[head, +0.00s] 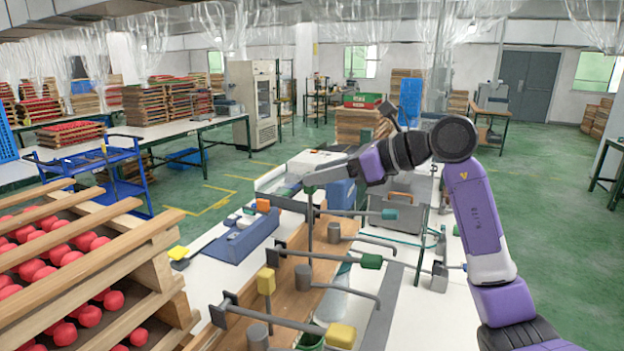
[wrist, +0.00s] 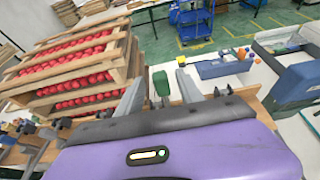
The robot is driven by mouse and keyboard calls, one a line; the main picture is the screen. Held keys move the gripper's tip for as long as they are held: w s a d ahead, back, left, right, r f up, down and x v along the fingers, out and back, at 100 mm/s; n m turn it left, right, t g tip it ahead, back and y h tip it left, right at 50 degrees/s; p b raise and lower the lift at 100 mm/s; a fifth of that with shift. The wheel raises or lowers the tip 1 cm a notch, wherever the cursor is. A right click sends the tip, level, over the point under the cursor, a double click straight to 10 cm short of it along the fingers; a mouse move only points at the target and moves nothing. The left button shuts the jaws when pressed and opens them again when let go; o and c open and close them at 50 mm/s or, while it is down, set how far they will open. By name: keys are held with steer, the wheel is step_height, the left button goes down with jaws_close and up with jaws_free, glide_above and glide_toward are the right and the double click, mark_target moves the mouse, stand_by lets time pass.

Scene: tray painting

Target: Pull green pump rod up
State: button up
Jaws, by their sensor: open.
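A green pump rod knob (head: 310,189) tops a thin upright rod on the wooden bench in the head view. In the wrist view the green knob (wrist: 161,84) shows between my two fingers, apart from both as far as I can see. My gripper (head: 299,188) is open at the knob's height, reaching in from the right. It also shows in the wrist view (wrist: 158,78). Whether the fingers are far enough forward around the knob is hard to tell. Other green-ended lever handles (head: 372,261) stick out to the right below it.
Yellow-knobbed pump parts (head: 266,281) stand nearer on the bench. A wooden rack (head: 140,240) of red balls stands at the left. A grey toolbox (head: 403,205) is to the right.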

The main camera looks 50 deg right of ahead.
steer(key=shift+b+v, duration=0.5)
steer(key=shift+v, duration=1.9)
